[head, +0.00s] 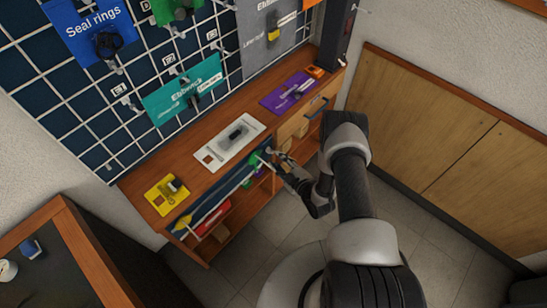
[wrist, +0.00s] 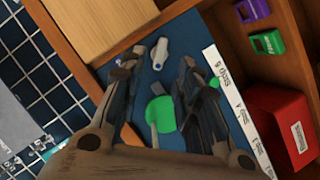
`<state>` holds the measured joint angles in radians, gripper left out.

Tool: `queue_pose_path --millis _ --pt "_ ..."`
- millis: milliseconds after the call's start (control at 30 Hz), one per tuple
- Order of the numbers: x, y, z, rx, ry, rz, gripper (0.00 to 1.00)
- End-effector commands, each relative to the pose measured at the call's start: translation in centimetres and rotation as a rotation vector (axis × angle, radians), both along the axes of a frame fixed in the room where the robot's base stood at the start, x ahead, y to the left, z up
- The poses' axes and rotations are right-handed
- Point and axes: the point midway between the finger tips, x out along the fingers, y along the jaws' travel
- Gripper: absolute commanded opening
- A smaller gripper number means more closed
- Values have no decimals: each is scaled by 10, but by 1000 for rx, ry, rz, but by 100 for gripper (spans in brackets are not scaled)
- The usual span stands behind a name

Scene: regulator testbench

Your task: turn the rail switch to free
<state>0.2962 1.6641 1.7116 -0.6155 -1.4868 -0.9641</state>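My gripper (wrist: 158,68) is open in the wrist view, its two dark fingers apart and nothing between them in contact. It faces a blue panel (wrist: 150,90) in the bench front. A small white knob or lever with a blue end (wrist: 159,53) shows on the panel, between and just beyond the fingertips. A green round piece with a pale handle (wrist: 160,114) lies nearer, between the fingers. I cannot tell for sure which of these is the rail switch, and no "free" mark is readable. In the head view my gripper (head: 272,158) is at the bench's front edge, beside the panel.
The wooden bench top (head: 150,182) carries a yellow plate (head: 160,202), a white plate (head: 215,158) and a purple plate (head: 275,101). Purple (wrist: 252,10) and green (wrist: 267,42) holders and a red box (wrist: 280,118) are on the shelf at right. The floor in front is clear.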

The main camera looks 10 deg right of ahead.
Motion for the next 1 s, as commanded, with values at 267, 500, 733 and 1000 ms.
queue_pose_path --millis 267,500,733,1000 --pt "39 13 -12 -1 -2 1 31" --pt "47 16 -14 0 -1 -1 31" --pt "47 16 -13 0 0 -1 28" --pt "46 16 -14 0 1 -1 10"
